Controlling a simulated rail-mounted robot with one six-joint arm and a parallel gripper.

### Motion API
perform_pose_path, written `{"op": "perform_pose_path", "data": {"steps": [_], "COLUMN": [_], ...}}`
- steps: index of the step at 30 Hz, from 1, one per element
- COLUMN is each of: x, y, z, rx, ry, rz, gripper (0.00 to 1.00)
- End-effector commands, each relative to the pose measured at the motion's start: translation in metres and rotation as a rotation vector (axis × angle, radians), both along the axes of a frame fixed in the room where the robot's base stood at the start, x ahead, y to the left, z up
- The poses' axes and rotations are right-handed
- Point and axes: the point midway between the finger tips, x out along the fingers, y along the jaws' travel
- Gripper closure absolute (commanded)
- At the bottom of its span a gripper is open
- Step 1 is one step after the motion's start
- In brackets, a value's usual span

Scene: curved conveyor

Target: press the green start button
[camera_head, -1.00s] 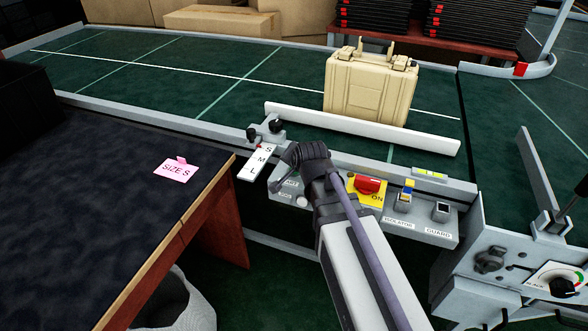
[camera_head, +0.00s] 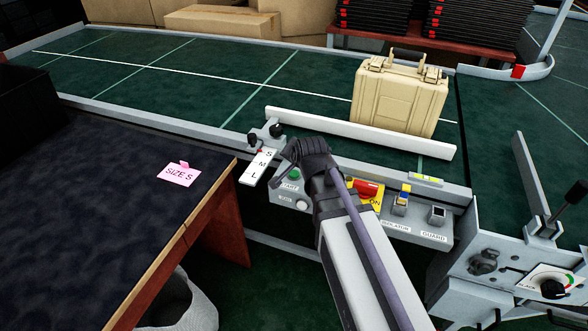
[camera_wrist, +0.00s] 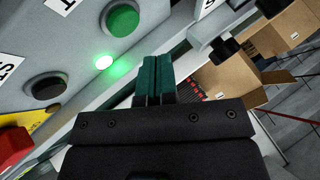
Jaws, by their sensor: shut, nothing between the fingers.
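The green start button (camera_head: 294,174) is on the grey control panel (camera_head: 420,228), just above the START label and beside my arm. In the wrist view the green button (camera_wrist: 122,19) is round with a dark collar, up and left of my fingers. My gripper (camera_wrist: 155,57) is shut and empty, its two dark green fingertips together. The fingertips are apart from the button in the picture; the exact gap in depth is unclear. A small green lamp (camera_wrist: 103,62) glows between the button and a dark round button (camera_wrist: 45,88). In the head view my wrist hides the fingertips.
A red switch (camera_head: 367,189) on a yellow plate, an isolator switch (camera_head: 401,200) and a guard switch (camera_head: 437,214) lie right of my arm. A lever with the S M L plate (camera_head: 258,166) is at left. A beige case (camera_head: 400,97) stands on the conveyor behind a white rail (camera_head: 350,130).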

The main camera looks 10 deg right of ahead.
Motion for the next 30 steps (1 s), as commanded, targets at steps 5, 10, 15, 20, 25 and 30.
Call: {"op": "perform_pose_path", "data": {"steps": [5, 10, 15, 20, 25, 30], "x": [0.0, 0.0, 0.0, 0.0, 0.0, 0.0], "y": [0.0, 0.0, 0.0, 0.0, 0.0, 0.0], "z": [0.024, 0.034, 0.032, 0.032, 0.032, 0.032], "rx": [0.0, 0.0, 0.0, 0.0, 0.0, 0.0], "ry": [0.0, 0.0, 0.0, 0.0, 0.0, 0.0], "rz": [0.0, 0.0, 0.0, 0.0, 0.0, 0.0], "gripper": [1.0, 1.0, 1.0, 1.0, 1.0, 1.0]}}
